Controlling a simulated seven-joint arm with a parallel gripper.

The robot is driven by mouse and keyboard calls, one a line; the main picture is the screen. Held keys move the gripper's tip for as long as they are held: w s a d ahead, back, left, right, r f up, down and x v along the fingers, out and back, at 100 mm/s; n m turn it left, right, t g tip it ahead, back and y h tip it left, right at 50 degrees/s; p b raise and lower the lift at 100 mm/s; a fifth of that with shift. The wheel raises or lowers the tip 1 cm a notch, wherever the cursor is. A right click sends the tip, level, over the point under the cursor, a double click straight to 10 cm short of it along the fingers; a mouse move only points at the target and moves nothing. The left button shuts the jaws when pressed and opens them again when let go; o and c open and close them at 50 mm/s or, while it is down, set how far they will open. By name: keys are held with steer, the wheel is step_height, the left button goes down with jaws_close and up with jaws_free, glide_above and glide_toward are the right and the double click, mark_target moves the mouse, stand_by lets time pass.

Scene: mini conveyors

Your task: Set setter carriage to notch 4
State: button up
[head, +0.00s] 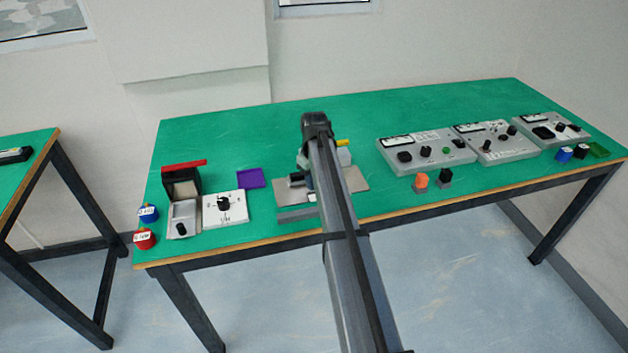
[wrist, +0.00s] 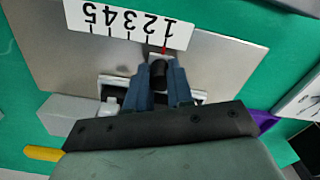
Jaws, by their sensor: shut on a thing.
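The setter is a flat grey metal plate (wrist: 215,65) with a white scale strip (wrist: 120,20), upside down in the wrist view and numbered 1 to 5 from right to left. The carriage has a dark round knob (wrist: 160,74) and a small red pointer (wrist: 164,49) at about the notch 1 mark. My gripper (wrist: 160,84) has its blue fingers shut on the knob, one on each side. The carriage body is mostly hidden under the fingers. In the head view the setter plate (head: 355,180) shows beside my arm, which covers much of the device.
A purple tray (head: 251,178) and a white dial panel (head: 226,208) lie to the left. Orange-topped (head: 421,181) and black-topped (head: 445,176) blocks stand to the right, before grey control panels (head: 425,149). A yellow part (wrist: 43,153) and grey block (wrist: 75,120) sit close to my gripper.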

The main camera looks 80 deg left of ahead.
jaws_close()
steer(key=shift+w, duration=0.1)
steer(key=w, duration=0.5)
steer(key=shift+w, duration=0.4)
steer(key=o, duration=0.8)
jaws_free()
